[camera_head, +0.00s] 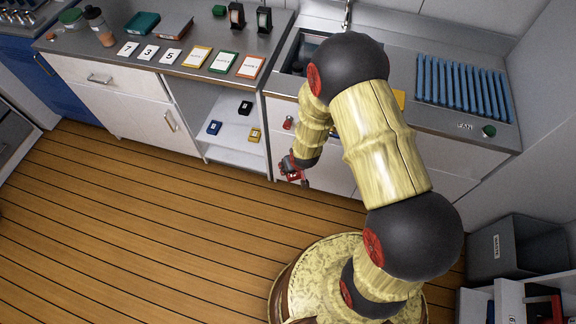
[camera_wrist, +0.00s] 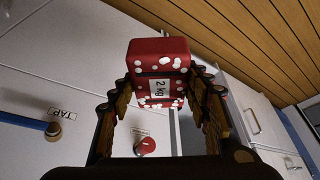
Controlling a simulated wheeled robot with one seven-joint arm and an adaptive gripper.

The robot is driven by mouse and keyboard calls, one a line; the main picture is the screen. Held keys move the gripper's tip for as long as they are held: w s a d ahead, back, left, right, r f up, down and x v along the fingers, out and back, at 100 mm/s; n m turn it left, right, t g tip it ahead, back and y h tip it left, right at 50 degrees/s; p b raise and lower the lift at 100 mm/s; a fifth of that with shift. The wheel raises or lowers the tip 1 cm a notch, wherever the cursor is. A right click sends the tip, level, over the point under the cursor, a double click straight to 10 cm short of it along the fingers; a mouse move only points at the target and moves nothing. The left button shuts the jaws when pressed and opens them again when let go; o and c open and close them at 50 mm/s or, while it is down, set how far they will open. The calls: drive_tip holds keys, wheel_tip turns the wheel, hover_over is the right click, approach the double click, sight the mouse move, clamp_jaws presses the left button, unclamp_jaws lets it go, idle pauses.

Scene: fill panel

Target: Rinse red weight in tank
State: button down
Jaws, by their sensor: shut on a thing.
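The red weight (camera_wrist: 160,52) has a "2 kg" label and many white spots. It sits between the fingers of my gripper (camera_wrist: 163,92), which is shut on it. In the head view my gripper (camera_head: 291,166) hangs in front of the cabinet below the counter edge, and a bit of red weight (camera_head: 297,178) shows there. A sunken basin (camera_head: 305,50), possibly the tank, lies in the counter behind my arm.
A red knob (camera_wrist: 146,147) is on the cabinet front; a bar labelled TAP (camera_wrist: 30,123) is beside it. A blue ribbed rack (camera_head: 462,85) and green FAN button (camera_head: 488,131) are right on the counter. Number cards (camera_head: 148,53) lie left. The wooden floor (camera_head: 130,220) is clear.

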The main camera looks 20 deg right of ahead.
drive_tip(key=r+p, duration=0.2)
drive_tip(key=r, duration=0.1)
drive_tip(key=shift+w+r, duration=0.15)
drive_tip(key=shift+w, duration=0.05)
drive_tip(key=shift+d, duration=0.35)
drive_tip(key=shift+r, duration=0.1)
drive_tip(key=shift+a, duration=0.35)
